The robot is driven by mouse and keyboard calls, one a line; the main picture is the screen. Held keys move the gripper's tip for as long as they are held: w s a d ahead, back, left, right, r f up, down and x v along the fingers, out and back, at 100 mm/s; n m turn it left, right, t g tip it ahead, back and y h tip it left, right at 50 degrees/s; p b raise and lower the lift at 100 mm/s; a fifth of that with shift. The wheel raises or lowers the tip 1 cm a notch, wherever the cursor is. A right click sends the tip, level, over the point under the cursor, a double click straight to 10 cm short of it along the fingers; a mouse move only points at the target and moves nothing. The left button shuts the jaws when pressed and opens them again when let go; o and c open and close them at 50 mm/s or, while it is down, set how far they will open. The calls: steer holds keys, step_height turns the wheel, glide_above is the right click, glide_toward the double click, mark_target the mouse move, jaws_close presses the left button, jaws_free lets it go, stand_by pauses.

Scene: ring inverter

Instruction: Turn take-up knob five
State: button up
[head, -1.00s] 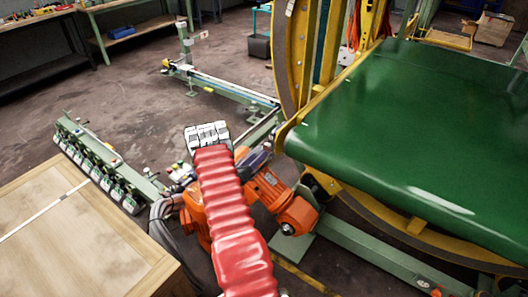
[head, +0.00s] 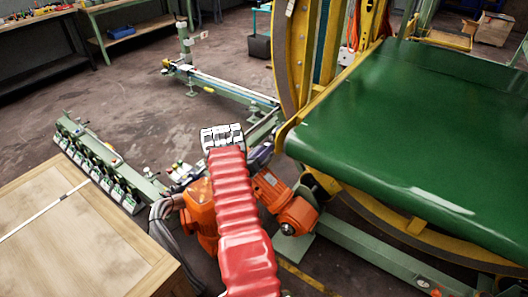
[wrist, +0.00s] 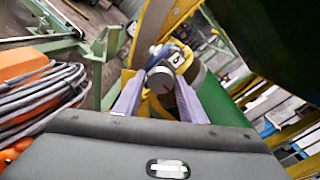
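In the head view my red-sleeved arm reaches up the middle, ending at a white block (head: 222,137); the fingers cannot be made out there.
A green rail with several small units (head: 100,165) stands left, behind a wooden crate (head: 70,235). An orange motor (head: 285,205) is close right of my arm. A yellow ring frame (head: 292,60) and green belt (head: 410,130) fill the right. Open floor lies beyond.

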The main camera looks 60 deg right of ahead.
steer(key=c, duration=0.6)
steer(key=shift+a, duration=0.15)
steer(key=shift+c, duration=0.3)
steer(key=shift+m, duration=0.5)
